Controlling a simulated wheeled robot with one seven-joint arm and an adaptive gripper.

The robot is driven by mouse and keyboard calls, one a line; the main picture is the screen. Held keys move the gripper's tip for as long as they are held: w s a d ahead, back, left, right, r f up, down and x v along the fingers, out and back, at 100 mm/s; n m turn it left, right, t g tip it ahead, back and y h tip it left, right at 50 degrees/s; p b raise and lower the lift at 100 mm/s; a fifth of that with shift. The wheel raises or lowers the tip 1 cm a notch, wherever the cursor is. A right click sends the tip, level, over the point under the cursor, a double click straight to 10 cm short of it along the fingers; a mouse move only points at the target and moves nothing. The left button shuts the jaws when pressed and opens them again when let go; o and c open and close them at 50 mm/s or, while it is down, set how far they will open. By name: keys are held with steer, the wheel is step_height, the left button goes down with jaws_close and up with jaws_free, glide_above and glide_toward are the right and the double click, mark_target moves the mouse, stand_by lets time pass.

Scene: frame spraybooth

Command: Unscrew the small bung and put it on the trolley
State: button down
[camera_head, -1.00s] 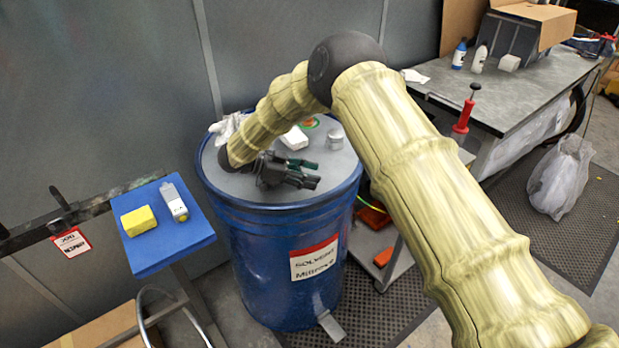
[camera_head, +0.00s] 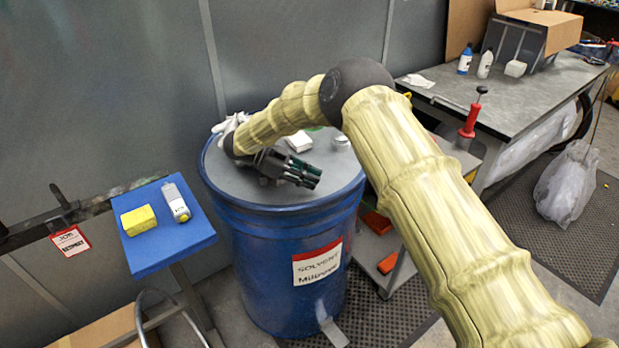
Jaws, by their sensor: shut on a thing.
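My gripper (camera_head: 309,178) is low over the grey lid (camera_head: 245,186) of the blue solvent drum (camera_head: 255,250), its dark fingers pointing right. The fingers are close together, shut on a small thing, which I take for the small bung. The bung itself is hidden by the fingers, and I cannot tell whether it is still in the lid. The trolley (camera_head: 385,277) stands behind and right of the drum, largely covered by my arm. Part of its upper level (camera_head: 455,152) shows beyond the arm.
A white block (camera_head: 298,141) and a small metal tin (camera_head: 340,142) are at the lid's back, with a white rag (camera_head: 228,125) at its left edge. A red pump (camera_head: 471,120) stands by the trolley. A blue stand (camera_head: 150,255) holds a yellow sponge (camera_head: 139,220) and a bottle (camera_head: 176,202).

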steer(key=shift+w+d+r+n+t+p, duration=0.1)
steer(key=shift+d+n+t+p, duration=0.05)
steer(key=shift+n+t+p, duration=0.35)
steer(key=shift+d+r+n+t+p, duration=0.1)
steer(key=shift+d+n+t+p, duration=0.05)
steer(key=shift+n+t+p, duration=0.3)
steer(key=shift+d+f+n+t+p, duration=0.1)
steer(key=shift+d+n+t+p, duration=0.15)
steer(key=shift+n+t+p, duration=0.8)
steer(key=shift+w+f+n+t, duration=0.15)
steer(key=shift+n+t, duration=0.25)
steer(key=shift+t, duration=0.3)
steer(key=shift+d+r+n+t+y+p, duration=0.1)
steer(key=shift+d+n+t+y+p, duration=0.1)
steer(key=shift+n+t+p, duration=0.25)
steer(key=shift+d+r+n+t+y+p, duration=0.1)
steer(key=shift+n+t+y+p, duration=0.15)
steer(key=shift+n+t, duration=0.3)
steer(key=shift+w+d+n+t+p, duration=0.1)
steer(key=shift+n+t+p, duration=0.2)
steer(key=shift+n+t, duration=0.3)
steer(key=shift+w+d+f+n+t+y, duration=0.1)
steer(key=shift+f+n+t+y, duration=0.15)
steer(key=shift+n+t+y, duration=0.5)
steer(key=shift+r+t, duration=0.1)
steer(key=shift+t, duration=0.15)
